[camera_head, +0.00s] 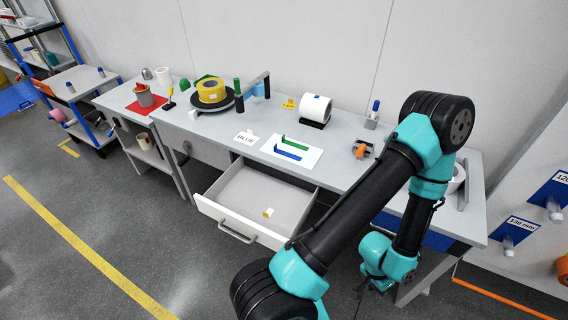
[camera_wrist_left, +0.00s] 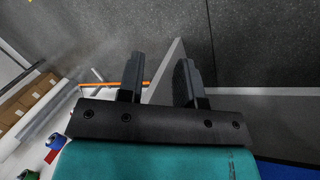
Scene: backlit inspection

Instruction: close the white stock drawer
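The white stock drawer (camera_head: 250,229) is pulled out from under the grey workbench in the head view. Its front carries a bar handle (camera_head: 237,234), and a small white and yellow piece (camera_head: 267,212) lies inside. My left gripper (camera_head: 379,286) is low in front of the bench, to the right of the drawer and apart from it. In the left wrist view the two black fingers of the left gripper (camera_wrist_left: 160,62) stand apart. A pale grey panel edge shows between and beyond them; I cannot tell whether they touch it. My right gripper is not in view.
On the workbench (camera_head: 222,128) are a green and a blue strip on a white sheet (camera_head: 290,151), a "BLUE" card (camera_head: 245,138), a white roll (camera_head: 314,108) and a yellow tape roll (camera_head: 211,90). My left arm crosses before the bench's right part. Floor left of the drawer is clear.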

